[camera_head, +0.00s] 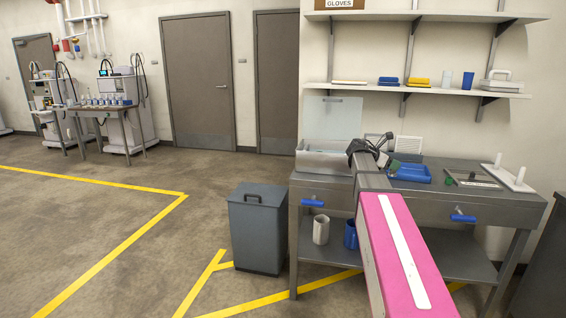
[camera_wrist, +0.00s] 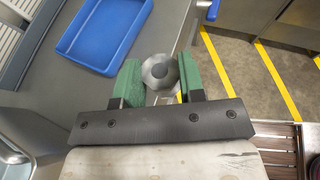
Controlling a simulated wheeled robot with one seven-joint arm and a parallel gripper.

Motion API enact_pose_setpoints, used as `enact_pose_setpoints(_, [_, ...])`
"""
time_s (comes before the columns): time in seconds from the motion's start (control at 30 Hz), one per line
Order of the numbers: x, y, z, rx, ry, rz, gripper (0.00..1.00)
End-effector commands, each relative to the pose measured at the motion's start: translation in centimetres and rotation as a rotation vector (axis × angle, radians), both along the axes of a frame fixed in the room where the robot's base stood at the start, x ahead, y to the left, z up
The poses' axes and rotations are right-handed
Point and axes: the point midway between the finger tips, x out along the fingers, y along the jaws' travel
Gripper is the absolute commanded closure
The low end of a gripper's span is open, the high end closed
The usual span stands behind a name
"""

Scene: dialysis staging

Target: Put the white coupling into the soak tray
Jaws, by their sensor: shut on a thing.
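My gripper (camera_wrist: 159,74) is shut on a pale grey-white faceted piece, which looks like the white coupling (camera_wrist: 153,80), held between its two green pads in the wrist view. A shallow blue tray (camera_head: 410,175), likely the soak tray, lies on the bench just right of the gripper. In the wrist view this tray (camera_wrist: 76,46) is up and left of the coupling, apart from it, and its visible floor is bare.
A metal box (camera_head: 323,162) with a raised lid stands at the bench's left end. A grey bin (camera_head: 257,228) stands left of the bench. Shelves (camera_head: 420,90) hang above. Open floor lies to the left.

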Motion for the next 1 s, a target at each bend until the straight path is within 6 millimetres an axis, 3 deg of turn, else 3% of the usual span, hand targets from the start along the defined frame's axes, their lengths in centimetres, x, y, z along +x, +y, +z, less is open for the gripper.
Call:
enact_pose_setpoints(0.27, [-3.5, 8.2, -5.0, -0.004, 0.002, 0.139, 0.86])
enact_pose_setpoints(0.6, [-10.0, 19.2, -11.2, -0.001, 0.002, 0.359, 0.86])
enact_pose_setpoints(0.8, [-13.2, 23.2, -13.4, 0.004, 0.003, 0.454, 0.86])
enact_pose_setpoints(1.0, [-14.5, 24.9, -14.3, 0.007, 0.002, 0.498, 0.86])
